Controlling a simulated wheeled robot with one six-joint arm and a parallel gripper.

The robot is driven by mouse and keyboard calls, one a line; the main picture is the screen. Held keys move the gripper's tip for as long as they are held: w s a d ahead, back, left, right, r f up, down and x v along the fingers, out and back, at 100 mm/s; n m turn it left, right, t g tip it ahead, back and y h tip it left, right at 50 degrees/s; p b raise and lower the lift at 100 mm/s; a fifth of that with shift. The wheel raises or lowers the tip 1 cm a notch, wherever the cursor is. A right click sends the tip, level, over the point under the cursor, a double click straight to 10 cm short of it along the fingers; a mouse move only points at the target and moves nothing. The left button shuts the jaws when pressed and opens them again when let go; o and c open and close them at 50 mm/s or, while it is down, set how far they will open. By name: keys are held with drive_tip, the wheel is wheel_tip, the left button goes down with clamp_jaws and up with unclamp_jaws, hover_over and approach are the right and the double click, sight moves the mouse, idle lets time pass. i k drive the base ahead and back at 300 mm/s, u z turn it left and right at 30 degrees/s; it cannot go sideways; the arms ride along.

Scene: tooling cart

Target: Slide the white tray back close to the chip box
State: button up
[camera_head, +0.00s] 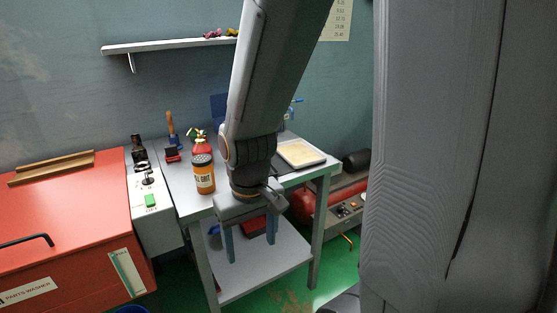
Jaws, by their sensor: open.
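The white tray (300,153), with a pale yellowish inside, lies on the right part of the grey cart top (183,193). My gripper (251,250) points down at the cart's front edge, left of the tray and nearer to me. Its two blue-grey fingers are apart, with nothing seen held between them. A blue upright shape (218,106) shows behind my arm at the back of the cart; I cannot tell if it is the chip box. My arm hides the middle of the cart top.
A red parts washer (70,225) is at left, and a red compressor (345,192) is at right.

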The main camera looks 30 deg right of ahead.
sight(298, 153)
drive_tip(key=z, duration=0.7)
drive_tip(key=i, duration=1.25)
drive_tip(key=u, duration=0.05)
